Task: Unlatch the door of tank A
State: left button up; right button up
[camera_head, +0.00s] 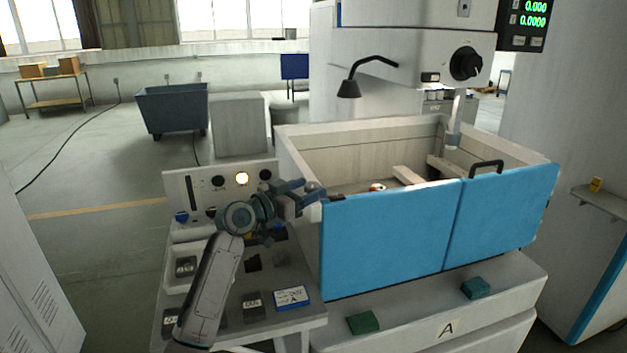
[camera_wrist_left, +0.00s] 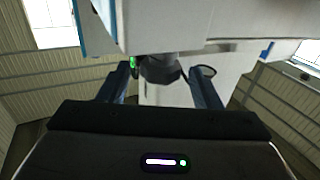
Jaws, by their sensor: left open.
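Tank A (camera_head: 301,170) is an open-topped pale tank with two blue door panels on its front, the left panel (camera_head: 390,235) and the right panel (camera_head: 505,205). A black handle (camera_head: 486,167) stands on the right panel's top edge. A small dark fitting (camera_head: 337,197) sits at the left panel's top left corner; I cannot tell whether it is the latch. My left gripper (camera_head: 308,190) is just left of that corner, apart fingers showing in the wrist view (camera_wrist_left: 163,90). Between them, a dark rounded thing shows, not clearly identifiable. My right gripper is out of view.
A control panel (camera_head: 205,190) with knobs and a lit lamp stands behind my left arm. A side table (camera_head: 240,310) below holds labelled dark blocks and a blue card (camera_head: 291,298). A black lamp (camera_head: 349,88) hangs over the tank. Green (camera_head: 363,323) and teal (camera_head: 475,288) blocks lie on the front ledge.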

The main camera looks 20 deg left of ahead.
pick_arm(q)
jog(key=shift+x, duration=0.85)
jog(key=shift+w+d, duration=0.15)
jog(key=shift+w, duration=0.1)
